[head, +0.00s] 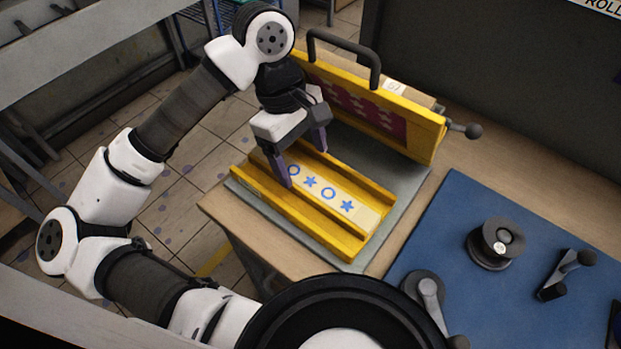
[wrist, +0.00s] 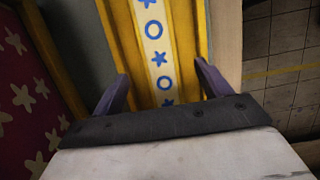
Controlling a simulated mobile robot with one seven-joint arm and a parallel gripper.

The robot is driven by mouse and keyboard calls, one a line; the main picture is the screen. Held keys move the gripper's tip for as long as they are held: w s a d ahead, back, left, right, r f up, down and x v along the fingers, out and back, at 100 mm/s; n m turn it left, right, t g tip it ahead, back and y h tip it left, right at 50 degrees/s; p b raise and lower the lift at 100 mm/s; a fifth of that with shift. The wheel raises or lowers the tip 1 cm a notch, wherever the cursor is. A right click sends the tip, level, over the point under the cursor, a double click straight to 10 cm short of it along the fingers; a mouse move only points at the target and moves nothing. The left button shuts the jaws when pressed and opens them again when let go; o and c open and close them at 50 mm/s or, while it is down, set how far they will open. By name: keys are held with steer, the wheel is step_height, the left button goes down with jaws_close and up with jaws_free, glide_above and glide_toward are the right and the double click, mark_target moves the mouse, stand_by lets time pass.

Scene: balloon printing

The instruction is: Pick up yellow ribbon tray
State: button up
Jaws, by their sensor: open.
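The yellow ribbon tray (head: 292,208) lies on a grey plate in the head view, with a cream ribbon of blue stars and rings (head: 328,195) along its middle. The tray also shows in the wrist view (wrist: 181,40), running away from my gripper. My gripper (head: 305,168) is over the far part of the tray, its purple fingers apart on either side of the ribbon. In the wrist view the fingers (wrist: 160,88) stand near the tray's two long sides. I cannot tell whether they touch it. Nothing is held between them.
A raised yellow press lid (head: 423,134) with a dark handle (head: 344,48) and a star-patterned red face stands behind the tray. A blue mat (head: 440,245) on the right bears a spool (head: 495,243) and crank-like parts (head: 566,274). The wooden table edge is at the left, above a tiled floor.

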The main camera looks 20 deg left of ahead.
mark_target(312, 182)
steer(key=shift+p+x, duration=0.6)
steer(key=shift+x, duration=1.95)
steer(key=c, duration=1.3)
steer(key=shift+r, duration=0.2)
